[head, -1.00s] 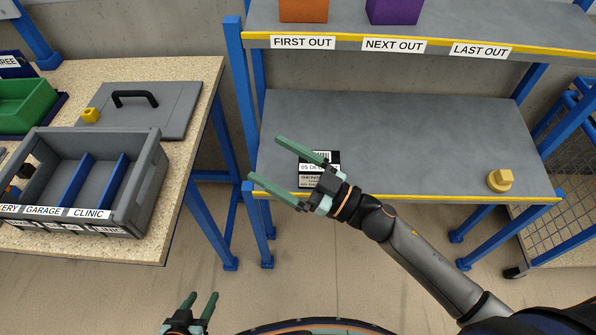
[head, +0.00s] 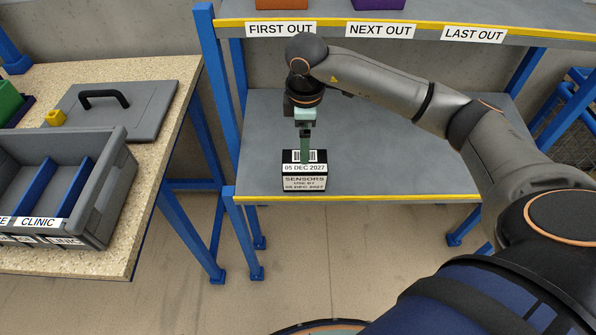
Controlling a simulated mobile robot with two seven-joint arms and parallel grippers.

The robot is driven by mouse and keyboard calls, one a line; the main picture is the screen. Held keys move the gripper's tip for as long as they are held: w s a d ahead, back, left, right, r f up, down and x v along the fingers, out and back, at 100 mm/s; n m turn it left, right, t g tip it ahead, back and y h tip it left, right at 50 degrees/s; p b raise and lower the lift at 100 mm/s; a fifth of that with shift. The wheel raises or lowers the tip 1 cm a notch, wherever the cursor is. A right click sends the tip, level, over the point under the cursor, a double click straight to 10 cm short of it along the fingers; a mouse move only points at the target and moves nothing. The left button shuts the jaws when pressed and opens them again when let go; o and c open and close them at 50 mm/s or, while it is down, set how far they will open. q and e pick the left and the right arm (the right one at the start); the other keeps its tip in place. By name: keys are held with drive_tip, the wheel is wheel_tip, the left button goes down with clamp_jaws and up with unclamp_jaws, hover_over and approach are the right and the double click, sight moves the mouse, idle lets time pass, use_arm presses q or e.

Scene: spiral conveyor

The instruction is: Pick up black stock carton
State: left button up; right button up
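The black stock carton (head: 304,184) stands on the grey lower shelf, at its front left edge. Its white labels read 05 DEC 2027 and SENSORS. My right gripper (head: 306,155) points straight down at the carton, with a green finger overlapping its upper part and barcode. The fingers line up with the view, so only one shows clearly. I cannot tell whether they are apart or closed on the carton. The carton sits upright and appears to rest on the shelf. My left gripper is out of view.
The upper shelf (head: 400,33) overhangs the lower shelf (head: 400,150), with an orange box (head: 272,4) and a purple box (head: 378,4) on it. A grey divided tray (head: 117,190) and a handled lid (head: 140,108) lie on the left table. The lower shelf's middle is clear.

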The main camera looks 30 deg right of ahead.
sight(304, 171)
wheel_tip(304, 171, down, 6)
drive_tip(key=shift+w+d+r, duration=0.1)
drive_tip(key=shift+w+r, duration=0.05)
drive_tip(key=shift+r, duration=0.1)
drive_tip(key=f, duration=0.5)
drive_tip(key=shift+w+d+f, duration=0.15)
drive_tip(key=shift+w+f, duration=0.15)
drive_tip(key=shift+w, duration=0.1)
drive_tip(key=c, duration=1.3)
drive_tip(key=shift+r, duration=0.1)
drive_tip(key=shift+c, duration=0.5)
drive_tip(key=shift+r, duration=0.1)
